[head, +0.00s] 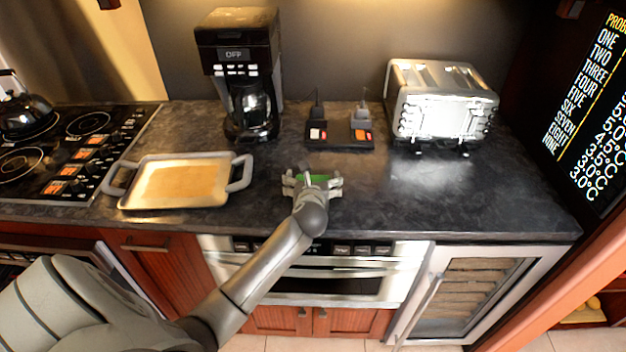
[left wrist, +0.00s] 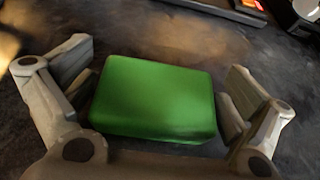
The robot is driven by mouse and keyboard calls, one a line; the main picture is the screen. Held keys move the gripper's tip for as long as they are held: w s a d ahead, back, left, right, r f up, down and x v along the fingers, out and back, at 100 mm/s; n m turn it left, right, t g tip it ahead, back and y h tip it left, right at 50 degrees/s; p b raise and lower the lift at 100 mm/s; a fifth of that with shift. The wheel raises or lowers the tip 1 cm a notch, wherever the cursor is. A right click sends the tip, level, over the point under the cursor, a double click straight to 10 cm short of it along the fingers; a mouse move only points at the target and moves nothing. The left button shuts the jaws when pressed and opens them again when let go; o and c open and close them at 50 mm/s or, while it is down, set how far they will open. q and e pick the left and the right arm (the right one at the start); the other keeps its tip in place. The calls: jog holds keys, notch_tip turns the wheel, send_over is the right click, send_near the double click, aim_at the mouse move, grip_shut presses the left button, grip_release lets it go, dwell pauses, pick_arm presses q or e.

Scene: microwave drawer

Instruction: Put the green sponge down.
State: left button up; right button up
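My left gripper (head: 313,184) is over the dark counter (head: 385,208), near its front edge. The green sponge (head: 319,179) is between its fingers. In the left wrist view the sponge (left wrist: 155,98) is a plain green block lying square between the two widely spaced fingers. My right gripper is not in view.
A tray with handles (head: 238,187) lies left of the gripper, with a stove (head: 75,150) beyond it. Behind are a coffee maker (head: 240,75), a dark base with small devices (head: 340,143) and a toaster (head: 441,102). Counter to the right is clear.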

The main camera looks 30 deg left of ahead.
pick_arm(q)
jog(key=shift+r, duration=0.15)
jog(key=v, duration=1.2)
jog(key=shift+r, duration=0.1)
dwell(0.4)
